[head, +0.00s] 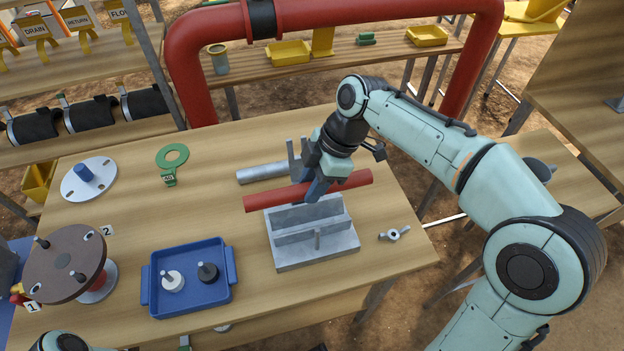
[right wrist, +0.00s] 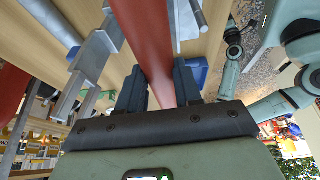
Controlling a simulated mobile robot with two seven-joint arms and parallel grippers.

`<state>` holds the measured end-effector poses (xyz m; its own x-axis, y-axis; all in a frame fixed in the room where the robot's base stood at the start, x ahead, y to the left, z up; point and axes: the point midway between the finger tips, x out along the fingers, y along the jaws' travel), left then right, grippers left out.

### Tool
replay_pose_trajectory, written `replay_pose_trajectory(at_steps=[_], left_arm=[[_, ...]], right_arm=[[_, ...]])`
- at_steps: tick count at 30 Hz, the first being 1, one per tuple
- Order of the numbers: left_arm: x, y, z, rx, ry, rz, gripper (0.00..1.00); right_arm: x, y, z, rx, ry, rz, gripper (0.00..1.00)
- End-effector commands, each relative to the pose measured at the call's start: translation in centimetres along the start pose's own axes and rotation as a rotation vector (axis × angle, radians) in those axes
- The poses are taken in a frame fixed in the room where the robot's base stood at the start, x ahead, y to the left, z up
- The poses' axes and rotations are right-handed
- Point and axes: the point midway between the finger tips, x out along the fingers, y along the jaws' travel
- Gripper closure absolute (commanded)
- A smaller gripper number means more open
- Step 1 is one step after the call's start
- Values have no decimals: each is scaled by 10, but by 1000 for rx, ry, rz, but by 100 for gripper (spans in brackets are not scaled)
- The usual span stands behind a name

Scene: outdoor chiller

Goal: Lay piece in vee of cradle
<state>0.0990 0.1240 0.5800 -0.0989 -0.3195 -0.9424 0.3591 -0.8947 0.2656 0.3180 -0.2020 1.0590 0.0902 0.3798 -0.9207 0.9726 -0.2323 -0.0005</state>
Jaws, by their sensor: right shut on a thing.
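The piece is a red pipe (head: 258,201), lying roughly level across the far side of the grey cradle (head: 318,250). My right gripper (head: 317,190) is shut around the middle of the pipe from above. The cradle has sloping plates, a flat base and a small peg at its front. The pipe appears above the cradle's back edge; whether it touches is unclear. In the right wrist view, the red pipe (right wrist: 150,45) runs between the two dark fingers (right wrist: 163,85). Part of my left arm shows at the head view's bottom left, but its gripper does not.
A grey pipe (head: 262,172) and grey upright prongs (head: 296,158) are behind the red pipe. A wing nut (head: 394,234) lies right of the cradle. A blue tray (head: 190,295) and brown disc (head: 62,262) are left. Red frame piping (head: 184,75) stands behind the table.

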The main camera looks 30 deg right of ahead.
Motion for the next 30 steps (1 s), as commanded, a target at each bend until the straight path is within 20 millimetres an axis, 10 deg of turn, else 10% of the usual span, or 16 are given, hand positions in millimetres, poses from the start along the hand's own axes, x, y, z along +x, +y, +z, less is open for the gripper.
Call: replay_pose_trajectory(at_steps=[16, 30], left_arm=[[48, -17, 1, -4, -5, -3, 57], [52, -18, -2, -3, 3, -1, 57]], right_arm=[[57, 0, 24, -1, 1, 1, 100], [65, 0, 27, -2, 2, 4, 100]])
